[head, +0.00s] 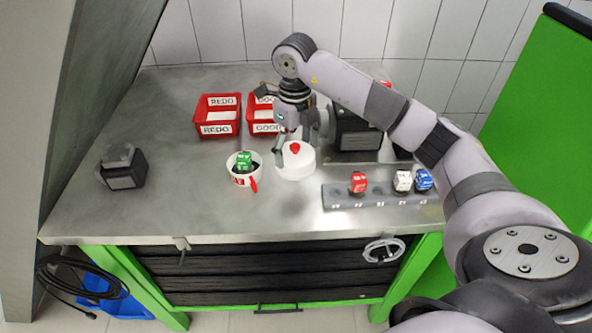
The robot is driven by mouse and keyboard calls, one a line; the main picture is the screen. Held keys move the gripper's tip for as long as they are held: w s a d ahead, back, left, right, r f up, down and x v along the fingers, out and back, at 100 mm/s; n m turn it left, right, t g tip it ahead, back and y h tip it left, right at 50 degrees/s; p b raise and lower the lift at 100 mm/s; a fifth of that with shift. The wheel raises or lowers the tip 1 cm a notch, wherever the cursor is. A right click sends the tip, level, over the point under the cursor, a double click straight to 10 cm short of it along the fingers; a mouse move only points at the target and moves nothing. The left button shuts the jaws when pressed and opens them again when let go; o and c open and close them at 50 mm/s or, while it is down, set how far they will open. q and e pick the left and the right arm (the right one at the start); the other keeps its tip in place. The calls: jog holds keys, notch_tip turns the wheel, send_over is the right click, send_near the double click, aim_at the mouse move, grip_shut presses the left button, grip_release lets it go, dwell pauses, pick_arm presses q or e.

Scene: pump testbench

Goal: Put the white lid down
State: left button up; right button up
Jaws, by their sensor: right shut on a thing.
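The white lid (296,165) is round with a red knob and shows near the middle of the metal workbench. My right gripper (297,144) comes down over it from behind and is shut on it; the exact contact of the fingers is hard to see. I cannot tell whether the lid touches the bench or is just above it. My left gripper is out of view.
Two red bins, one marked REDO (217,129) and one (262,127) partly hidden by my gripper, stand behind. A grey rack (340,197) holds red, white and blue blocks at right. A dark device (123,169) sits at left. The bench front (200,215) is clear.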

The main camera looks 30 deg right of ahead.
aim_at(295, 154)
notch_tip(295, 154, down, 4)
jog(key=shift+f+p, duration=0.15)
jog(key=shift+p, duration=0.2)
notch_tip(295, 154, down, 3)
jog(key=shift+r+p, duration=0.2)
jog(key=shift+p, duration=0.1)
jog(key=shift+f, duration=0.5)
jog(key=o, duration=0.5)
jog(key=shift+f, duration=0.15)
jog(key=shift+c, duration=0.2)
jog(key=o, duration=0.5)
jog(key=shift+c, duration=0.2)
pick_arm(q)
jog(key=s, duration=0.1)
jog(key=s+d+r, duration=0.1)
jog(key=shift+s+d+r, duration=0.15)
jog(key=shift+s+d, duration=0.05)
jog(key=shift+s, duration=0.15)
